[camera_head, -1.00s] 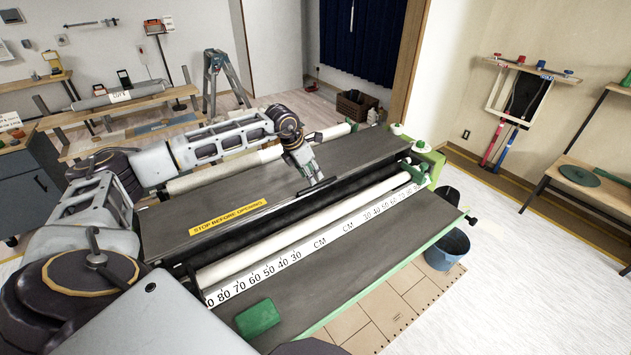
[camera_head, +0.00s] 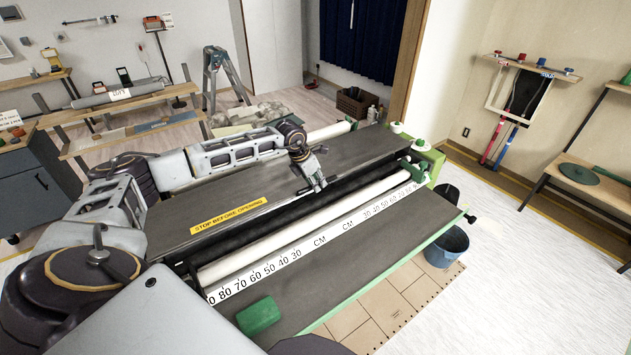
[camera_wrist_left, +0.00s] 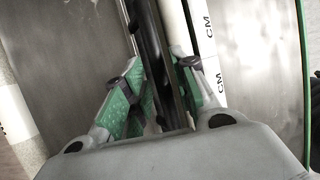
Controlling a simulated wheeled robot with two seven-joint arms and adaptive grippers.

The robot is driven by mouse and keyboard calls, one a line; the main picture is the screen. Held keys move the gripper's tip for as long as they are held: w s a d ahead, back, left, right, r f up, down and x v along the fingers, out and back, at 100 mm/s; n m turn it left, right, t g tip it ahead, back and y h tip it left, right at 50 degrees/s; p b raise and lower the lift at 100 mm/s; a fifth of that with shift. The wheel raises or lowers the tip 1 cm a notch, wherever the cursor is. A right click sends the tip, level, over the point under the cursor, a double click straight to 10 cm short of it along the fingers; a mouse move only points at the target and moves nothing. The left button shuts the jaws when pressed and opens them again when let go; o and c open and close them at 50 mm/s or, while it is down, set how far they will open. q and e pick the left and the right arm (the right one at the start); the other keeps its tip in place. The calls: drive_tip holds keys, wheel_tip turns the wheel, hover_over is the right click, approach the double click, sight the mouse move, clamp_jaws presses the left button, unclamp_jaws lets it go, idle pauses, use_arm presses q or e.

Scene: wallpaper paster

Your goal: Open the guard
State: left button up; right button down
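The guard (camera_head: 240,195) is a long dark grey flat cover on the paster, with a yellow "STOP BEFORE OPENING" label (camera_head: 228,215). It lies flat and looks closed. My left gripper (camera_head: 318,186) is at the guard's front edge, right of the label, pointing down. In the left wrist view, my left gripper (camera_wrist_left: 162,85) has its green-padded fingers spread either side of a dark edge strip (camera_wrist_left: 149,45). The guard's grey top (camera_wrist_left: 75,60) fills the left there. Whether either pad touches the strip is unclear. My right gripper is out of view.
A white roller (camera_head: 290,232) and a centimetre scale (camera_head: 275,266) run in front of the guard. A green block (camera_head: 258,316) lies on the front table (camera_head: 365,265). A blue bucket (camera_head: 447,247) stands on the floor at the right end.

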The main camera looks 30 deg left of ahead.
use_arm(q)
clamp_jaws()
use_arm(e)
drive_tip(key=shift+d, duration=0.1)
use_arm(q)
drive_tip(key=shift+r, duration=0.2)
